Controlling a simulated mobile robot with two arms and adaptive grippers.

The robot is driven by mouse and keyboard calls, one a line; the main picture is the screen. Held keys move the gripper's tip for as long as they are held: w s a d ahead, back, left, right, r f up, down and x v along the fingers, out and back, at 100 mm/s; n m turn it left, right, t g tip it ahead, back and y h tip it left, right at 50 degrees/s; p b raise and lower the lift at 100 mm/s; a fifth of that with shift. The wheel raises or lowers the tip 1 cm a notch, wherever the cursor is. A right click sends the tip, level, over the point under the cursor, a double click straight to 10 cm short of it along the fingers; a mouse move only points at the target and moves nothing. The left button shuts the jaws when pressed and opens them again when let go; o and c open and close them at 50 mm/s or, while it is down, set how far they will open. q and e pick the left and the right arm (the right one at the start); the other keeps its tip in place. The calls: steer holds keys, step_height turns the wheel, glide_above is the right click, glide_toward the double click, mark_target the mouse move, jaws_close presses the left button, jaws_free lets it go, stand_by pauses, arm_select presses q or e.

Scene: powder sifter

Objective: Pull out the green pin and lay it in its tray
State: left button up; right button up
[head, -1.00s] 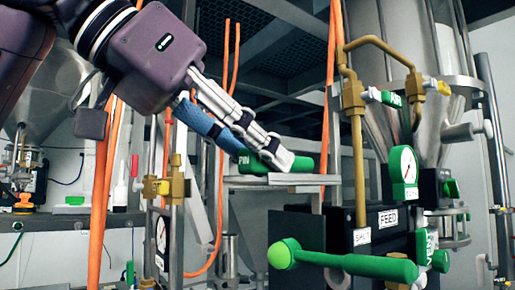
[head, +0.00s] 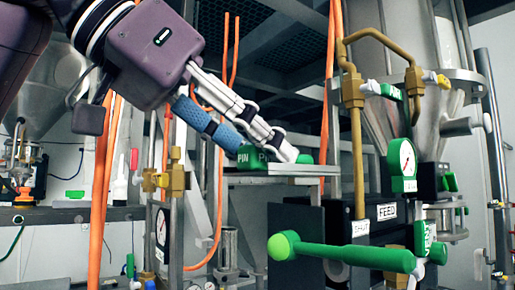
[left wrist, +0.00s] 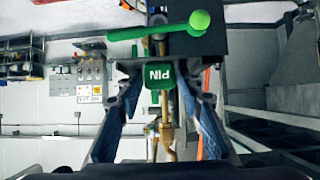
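The green pin (head: 268,156) with a PIN label lies across the small metal shelf-like tray (head: 290,171) in the head view. My left gripper (head: 265,150) is over it, pointing down and right, and its fingertips partly hide the pin. In the left wrist view the pin's green PIN-marked end (left wrist: 160,76) is between the tips of my left gripper (left wrist: 161,88), with narrow gaps on both sides. The left fingers look open. My right gripper is in neither view.
A green handle (head: 345,256) with a ball end sticks out below the tray. A green-framed gauge (head: 402,160) and brass pipes (head: 357,150) stand to its right. Orange hoses (head: 102,195) hang at left. The space just left of the tray has a metal upright.

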arm_select(q)
steer(key=shift+o, duration=0.7)
steer(key=v, duration=1.2)
